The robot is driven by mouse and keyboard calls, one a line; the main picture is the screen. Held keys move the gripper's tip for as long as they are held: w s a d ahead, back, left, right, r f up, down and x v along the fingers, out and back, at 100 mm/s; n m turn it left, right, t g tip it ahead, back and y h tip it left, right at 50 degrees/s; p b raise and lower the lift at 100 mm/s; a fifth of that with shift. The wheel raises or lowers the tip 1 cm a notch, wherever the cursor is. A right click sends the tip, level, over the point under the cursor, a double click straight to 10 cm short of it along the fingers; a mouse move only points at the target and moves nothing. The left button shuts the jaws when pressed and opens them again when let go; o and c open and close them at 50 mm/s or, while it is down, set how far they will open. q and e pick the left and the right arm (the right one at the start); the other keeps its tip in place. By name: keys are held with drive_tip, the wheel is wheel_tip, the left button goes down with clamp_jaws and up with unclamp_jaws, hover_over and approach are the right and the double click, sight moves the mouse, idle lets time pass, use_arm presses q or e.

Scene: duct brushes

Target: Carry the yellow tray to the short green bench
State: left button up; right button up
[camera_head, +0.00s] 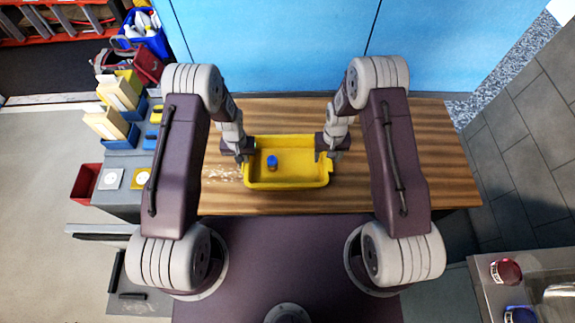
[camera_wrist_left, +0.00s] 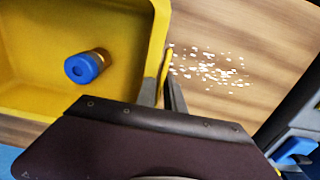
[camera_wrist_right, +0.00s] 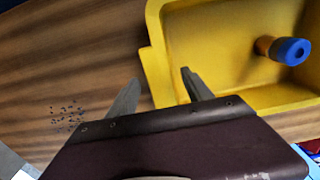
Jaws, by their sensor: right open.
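The yellow tray (camera_head: 290,184) sits on a wooden-topped table, with a blue-capped small item (camera_head: 272,162) inside it. My left gripper (camera_head: 243,158) is at the tray's left end; in the left wrist view its fingers (camera_wrist_left: 168,88) are close together with a yellow tab of the tray between them. My right gripper (camera_head: 328,155) is at the tray's right end. In the right wrist view its fingers (camera_wrist_right: 160,92) are spread, one outside the end wall and one over the inside. No green bench shows.
A blue wall (camera_head: 290,45) stands behind.

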use_arm(q)
clamp_jaws()
use_arm(e)
drive_tip(key=c, duration=0.7)
clamp_jaws()
use_arm(q)
drive_tip(key=shift+r, duration=0.15)
use_arm(e)
drive_tip(key=shift+r, duration=0.15)
